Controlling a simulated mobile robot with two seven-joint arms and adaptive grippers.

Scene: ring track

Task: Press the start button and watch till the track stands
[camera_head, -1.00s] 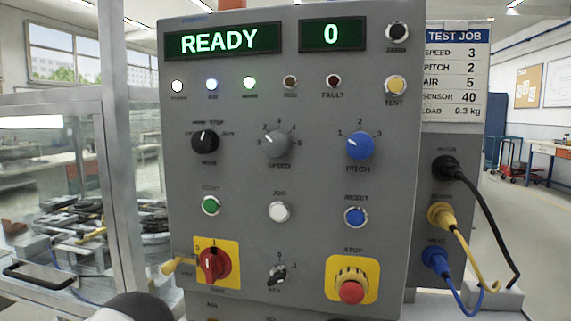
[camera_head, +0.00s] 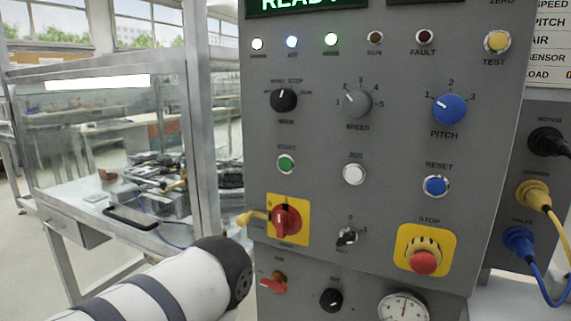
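The grey control panel (camera_head: 310,195) fills the middle and right of the view. The green start button (camera_head: 286,163) sits on its left side, below the mode knob (camera_head: 284,101). The display (camera_head: 305,4) at the top is cut off by the frame edge, with part of the word READY showing. The run lamp (camera_head: 375,38) and fault lamp (camera_head: 424,37) look dark. A white arm link of mine comes in from the lower left. Neither gripper shows.
A red emergency stop (camera_head: 423,262) on a yellow plate sticks out at the lower right. A red main switch (camera_head: 286,221) sits lower left. Cables plug in at the right, among them a yellow plug (camera_head: 533,195). A glass-walled enclosure (camera_head: 100,130) stands left of the panel.

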